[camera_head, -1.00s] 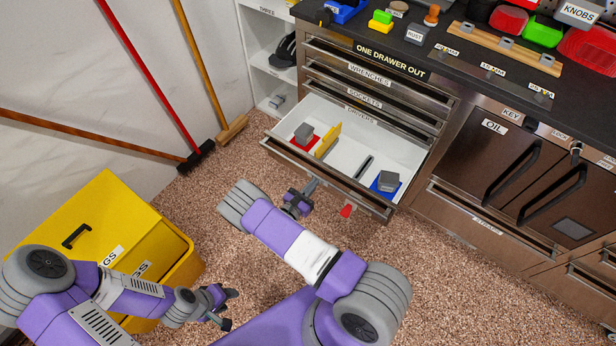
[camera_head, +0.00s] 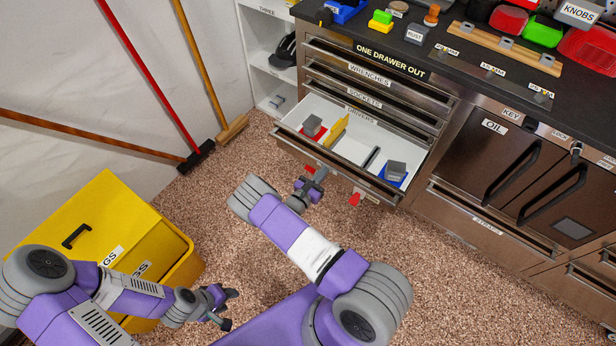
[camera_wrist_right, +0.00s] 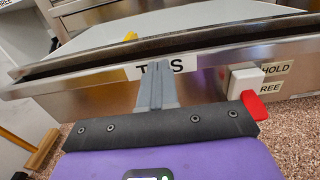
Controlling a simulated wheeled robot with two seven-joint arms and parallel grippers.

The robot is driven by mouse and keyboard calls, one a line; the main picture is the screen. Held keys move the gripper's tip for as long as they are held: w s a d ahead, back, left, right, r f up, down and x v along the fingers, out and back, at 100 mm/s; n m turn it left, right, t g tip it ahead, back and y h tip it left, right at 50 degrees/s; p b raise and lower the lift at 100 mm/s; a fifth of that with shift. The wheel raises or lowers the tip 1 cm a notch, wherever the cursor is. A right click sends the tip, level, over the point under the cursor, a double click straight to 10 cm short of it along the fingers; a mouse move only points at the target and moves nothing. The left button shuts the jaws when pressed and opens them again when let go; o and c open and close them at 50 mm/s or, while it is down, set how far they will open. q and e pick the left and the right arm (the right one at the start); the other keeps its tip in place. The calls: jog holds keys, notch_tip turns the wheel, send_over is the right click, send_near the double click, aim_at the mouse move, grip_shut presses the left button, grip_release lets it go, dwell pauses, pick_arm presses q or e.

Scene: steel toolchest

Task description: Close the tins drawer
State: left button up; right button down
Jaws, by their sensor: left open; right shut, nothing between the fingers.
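The tins drawer (camera_head: 345,150) is the open lower drawer of the steel chest. Its white inside holds grey blocks on red and blue patches, a yellow divider and a dark slot. In the right wrist view its front (camera_wrist_right: 105,88) carries a label, partly hidden by my fingers, with T and S showing. My right gripper (camera_head: 317,182) is shut and empty, its tips at the drawer front over the label; the fingers also show in the right wrist view (camera_wrist_right: 158,82). Contact seems likely but is not certain. My left gripper (camera_head: 229,308) is open near the yellow bin.
A white catch with a red lever (camera_wrist_right: 258,104) sits on the drawer front beside "HOLD" and "FREE" labels. Closed drawers lie above, under a sign "ONE DRAWER OUT" (camera_head: 390,61). A yellow bin (camera_head: 110,215) stands left; brooms (camera_head: 198,155) lean on the wall. Floor before the drawer is clear.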

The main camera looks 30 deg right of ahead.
aim_at(329, 166)
jog(key=shift+d, duration=0.2)
jog(key=shift+x, duration=2.95)
jog(key=shift+w, duration=0.1)
jog(key=shift+x, duration=2.95)
jog(key=x, duration=0.6)
jog(key=shift+d+r, duration=0.1)
jog(key=p+v, duration=0.5)
jog(key=v, duration=0.1)
